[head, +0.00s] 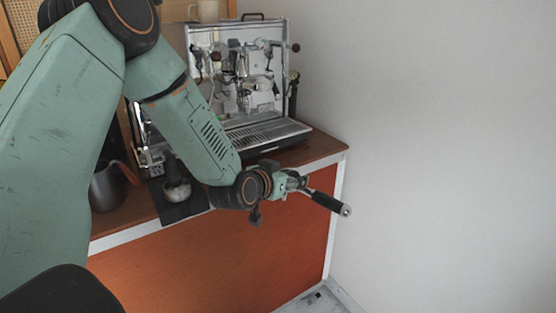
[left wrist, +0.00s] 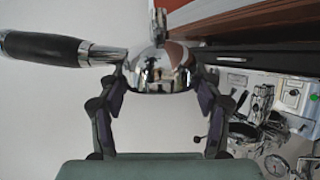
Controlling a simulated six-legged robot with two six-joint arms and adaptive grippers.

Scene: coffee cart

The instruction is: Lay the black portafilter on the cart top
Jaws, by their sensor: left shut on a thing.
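The black portafilter has a black handle (head: 327,202) and a shiny metal head (left wrist: 160,72). My left gripper (head: 290,183) is shut on its metal head, which sits between the two fingers in the left wrist view. The handle points right and slightly down in the head view, and left in the left wrist view (left wrist: 45,48). In the head view the portafilter shows in front of the cart's front right part, below the line of the wooden cart top (head: 325,148). My right gripper is not in view.
A chrome espresso machine (head: 262,90) stands at the back of the cart. A black mat (head: 187,210) with a tamper (head: 177,188) and a metal jug (head: 106,190) are on the left. Bare wood shows at the front right corner. A white wall (head: 450,130) stands on the right.

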